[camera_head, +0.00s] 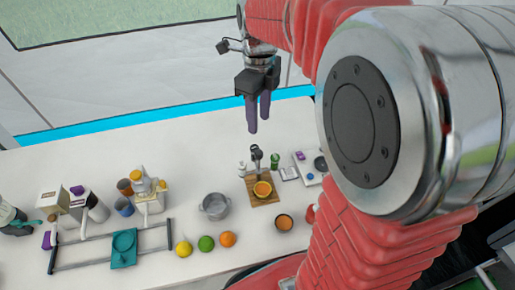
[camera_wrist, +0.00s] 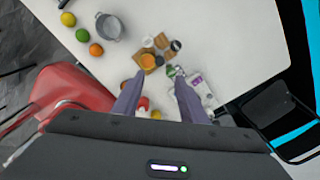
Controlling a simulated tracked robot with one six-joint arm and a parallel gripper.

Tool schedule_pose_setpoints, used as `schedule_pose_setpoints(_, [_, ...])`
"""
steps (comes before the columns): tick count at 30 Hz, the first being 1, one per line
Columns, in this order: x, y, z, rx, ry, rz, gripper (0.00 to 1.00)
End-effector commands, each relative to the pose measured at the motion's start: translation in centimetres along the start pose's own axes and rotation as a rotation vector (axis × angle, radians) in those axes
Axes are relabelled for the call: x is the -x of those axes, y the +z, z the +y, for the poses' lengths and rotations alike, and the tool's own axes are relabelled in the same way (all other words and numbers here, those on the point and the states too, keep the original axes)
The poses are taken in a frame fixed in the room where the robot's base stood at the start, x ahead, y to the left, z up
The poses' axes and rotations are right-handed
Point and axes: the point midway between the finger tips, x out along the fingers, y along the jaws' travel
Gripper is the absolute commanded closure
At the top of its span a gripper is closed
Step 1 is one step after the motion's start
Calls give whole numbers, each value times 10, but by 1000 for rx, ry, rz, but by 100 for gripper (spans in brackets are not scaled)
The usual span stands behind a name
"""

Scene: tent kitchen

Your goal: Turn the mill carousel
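My gripper (camera_head: 259,122) hangs high above the white table, with its two purple-grey fingers apart and nothing between them. The gap also shows in the wrist view (camera_wrist: 158,80). I cannot tell for sure which thing is the mill carousel. A small dark upright item (camera_head: 256,154) stands at the back of a wooden board (camera_head: 254,199), well below my gripper and apart from it. An orange-filled bowl (camera_head: 263,189) sits on the board and shows in the wrist view (camera_wrist: 148,62). A green item (camera_head: 274,160) stands beside it.
A grey pot (camera_head: 215,206) stands left of the board. A lemon (camera_head: 184,248), a lime (camera_head: 206,243) and an orange (camera_head: 228,239) lie in front. A rail with a teal cloth (camera_head: 124,247) and several containers fill the left side.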

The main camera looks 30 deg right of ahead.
Motion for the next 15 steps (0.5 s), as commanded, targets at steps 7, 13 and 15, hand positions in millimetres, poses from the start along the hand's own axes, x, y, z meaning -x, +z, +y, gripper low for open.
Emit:
schedule_pose_setpoints(7, [-34,0,0,0,2,2,61])
schedule_pose_setpoints(13, [-65,-1,0,0,2,2,61])
schedule_pose_setpoints(15, [-76,-1,0,0,3,2,61])
